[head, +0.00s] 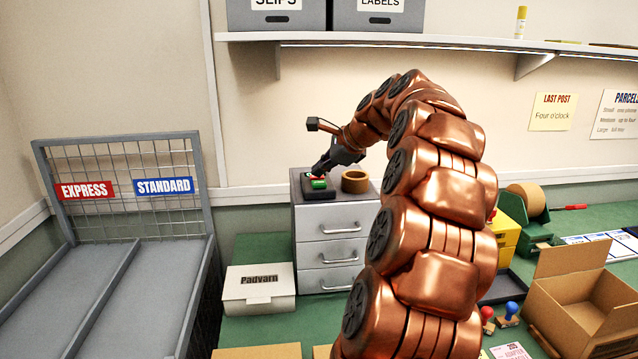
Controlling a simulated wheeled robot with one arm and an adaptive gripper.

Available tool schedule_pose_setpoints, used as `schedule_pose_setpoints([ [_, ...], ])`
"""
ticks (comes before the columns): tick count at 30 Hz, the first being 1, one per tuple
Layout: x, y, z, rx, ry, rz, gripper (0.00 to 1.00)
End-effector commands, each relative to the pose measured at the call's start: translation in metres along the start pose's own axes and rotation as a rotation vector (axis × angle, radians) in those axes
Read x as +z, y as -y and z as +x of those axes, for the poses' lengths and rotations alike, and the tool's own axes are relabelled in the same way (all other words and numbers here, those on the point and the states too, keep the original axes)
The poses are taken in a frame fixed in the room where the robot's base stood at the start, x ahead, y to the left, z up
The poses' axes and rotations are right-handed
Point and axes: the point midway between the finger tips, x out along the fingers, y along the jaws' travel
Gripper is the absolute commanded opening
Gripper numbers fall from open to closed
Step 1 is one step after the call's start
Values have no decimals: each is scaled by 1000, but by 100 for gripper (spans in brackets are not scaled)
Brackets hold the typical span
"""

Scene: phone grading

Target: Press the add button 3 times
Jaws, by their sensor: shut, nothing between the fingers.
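A small dark box (320,194) with a green button (318,184) sits on top of the grey drawer unit. A bit of red shows at the box's top beside the green. Any label naming the add button is too small to read. My gripper (319,173) is shut and empty, with its tips pointing down just above the green button. I cannot tell whether the tips touch it. The gripper hides part of the box's top.
A roll of brown tape (355,181) stands right beside the box on the drawer unit (331,254). A white box marked Padvarn (259,291) is in front, to the left. A shelf (450,41) runs above. An open carton (580,317) stands at the right.

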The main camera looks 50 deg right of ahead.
Motion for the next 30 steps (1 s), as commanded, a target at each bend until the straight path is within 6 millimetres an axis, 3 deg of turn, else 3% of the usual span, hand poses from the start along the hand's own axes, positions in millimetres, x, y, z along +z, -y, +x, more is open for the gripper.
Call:
schedule_pose_setpoints([
  [30,-4,-5,6,2,0,0,0],
])
